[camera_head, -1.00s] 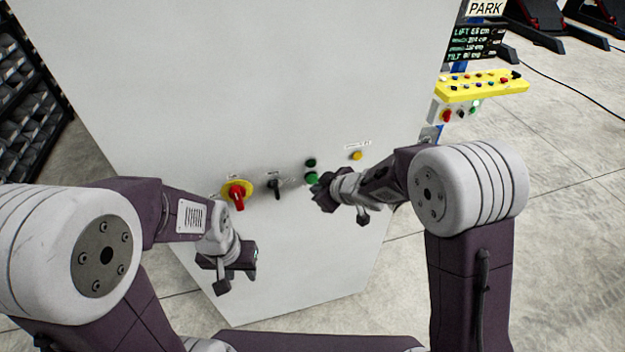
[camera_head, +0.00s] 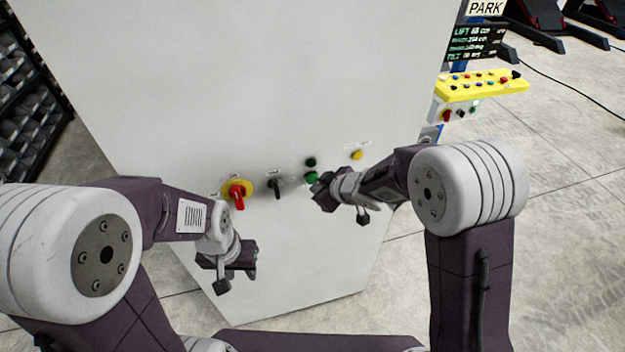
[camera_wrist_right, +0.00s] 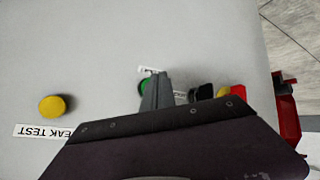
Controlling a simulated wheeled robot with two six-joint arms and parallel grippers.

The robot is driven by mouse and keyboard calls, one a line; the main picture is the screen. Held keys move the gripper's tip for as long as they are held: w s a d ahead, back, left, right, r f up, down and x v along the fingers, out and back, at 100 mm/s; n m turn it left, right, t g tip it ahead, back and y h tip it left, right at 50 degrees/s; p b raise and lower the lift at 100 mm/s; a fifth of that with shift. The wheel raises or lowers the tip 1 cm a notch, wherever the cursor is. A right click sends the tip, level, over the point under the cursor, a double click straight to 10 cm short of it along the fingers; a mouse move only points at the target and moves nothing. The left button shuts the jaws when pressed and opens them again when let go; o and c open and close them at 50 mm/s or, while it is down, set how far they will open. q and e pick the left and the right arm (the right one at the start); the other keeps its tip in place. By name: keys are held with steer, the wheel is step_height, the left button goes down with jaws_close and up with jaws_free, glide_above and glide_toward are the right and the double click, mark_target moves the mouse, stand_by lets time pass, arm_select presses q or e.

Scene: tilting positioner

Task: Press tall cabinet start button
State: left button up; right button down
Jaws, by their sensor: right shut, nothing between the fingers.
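The tall cabinet (camera_head: 250,90) has a pale grey front with a row of controls. A green button (camera_head: 312,177) sits below a dark green round lamp or button (camera_head: 310,162). My right gripper (camera_head: 318,190) is shut and empty, its tip close beside the green button. In the right wrist view the fingers (camera_wrist_right: 157,92) partly cover the green button (camera_wrist_right: 144,87); I cannot tell whether they touch it. The small label by it is mostly hidden. My left gripper (camera_head: 248,258) hangs lower left in front of the cabinet; its jaw state is unclear.
The cabinet also carries a red-and-yellow rotary switch (camera_head: 237,193), a black selector (camera_head: 276,188) and a yellow button (camera_head: 356,155) labelled with "EAK TEST" visible in the wrist view. A yellow control box (camera_head: 482,87) stands to the right. Shelving (camera_head: 30,110) is at left.

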steer(key=shift+w, duration=0.1)
stand_by(0.6)
steer(key=shift+w+a+p, duration=0.15)
steer(key=shift+w+p, duration=0.2)
steer(key=shift+w+a+p, duration=0.1)
steer(key=shift+w+p, duration=0.3)
stand_by(0.6)
steer(key=shift+s, duration=0.1)
steer(key=shift+s+d+b, duration=0.25)
steer(key=shift+s+b, duration=0.2)
steer(key=shift+s, duration=0.3)
